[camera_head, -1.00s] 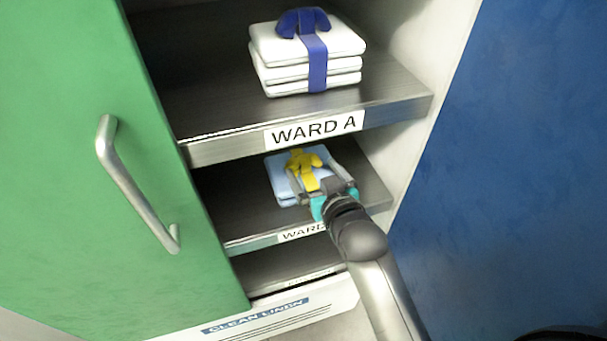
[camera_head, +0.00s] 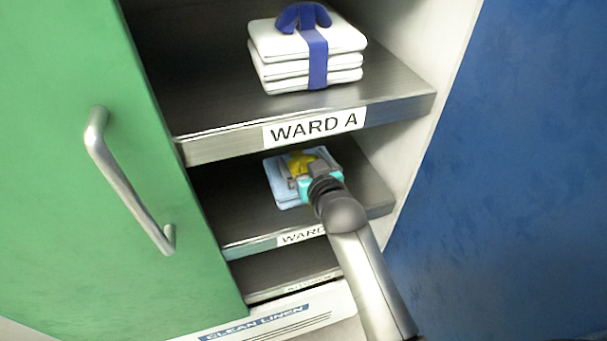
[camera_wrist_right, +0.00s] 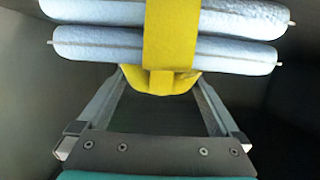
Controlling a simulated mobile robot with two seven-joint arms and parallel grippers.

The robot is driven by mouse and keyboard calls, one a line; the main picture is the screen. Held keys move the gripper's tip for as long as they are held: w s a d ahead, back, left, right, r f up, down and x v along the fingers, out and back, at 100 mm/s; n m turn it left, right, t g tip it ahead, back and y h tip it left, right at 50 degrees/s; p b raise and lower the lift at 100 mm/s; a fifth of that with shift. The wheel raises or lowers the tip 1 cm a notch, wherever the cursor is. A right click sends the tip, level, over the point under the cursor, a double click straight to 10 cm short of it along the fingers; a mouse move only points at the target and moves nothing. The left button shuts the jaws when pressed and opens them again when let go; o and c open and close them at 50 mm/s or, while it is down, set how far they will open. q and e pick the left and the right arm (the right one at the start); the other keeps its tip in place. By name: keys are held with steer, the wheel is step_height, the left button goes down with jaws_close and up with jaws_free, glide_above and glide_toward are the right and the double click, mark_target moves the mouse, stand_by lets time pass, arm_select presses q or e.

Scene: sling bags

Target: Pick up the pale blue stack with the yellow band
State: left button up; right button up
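The pale blue stack (camera_head: 279,189) lies on the middle shelf, partly hidden by my right gripper. In the right wrist view the folded pale blue layers (camera_wrist_right: 95,48) fill the top, with the yellow band (camera_wrist_right: 172,35) across them and its yellow bow (camera_wrist_right: 160,82) facing the gripper. My right gripper (camera_head: 305,166) is at the bow. In the wrist view its two fingers (camera_wrist_right: 160,95) stand apart, one on each side of the bow. Whether the fingertips touch the bow is hidden. My left gripper is not in view.
A white stack with a blue band (camera_head: 305,55) lies on the upper shelf (camera_head: 210,148), labelled WARD A, above my right arm. A green door (camera_head: 70,220) with a metal handle stands at left. A blue panel (camera_head: 500,180) stands at right. The middle shelf (camera_head: 230,215) is bare left of the stack.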

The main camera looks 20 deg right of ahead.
jaws_close()
steer(key=shift+r, duration=0.15)
stand_by(0.6)
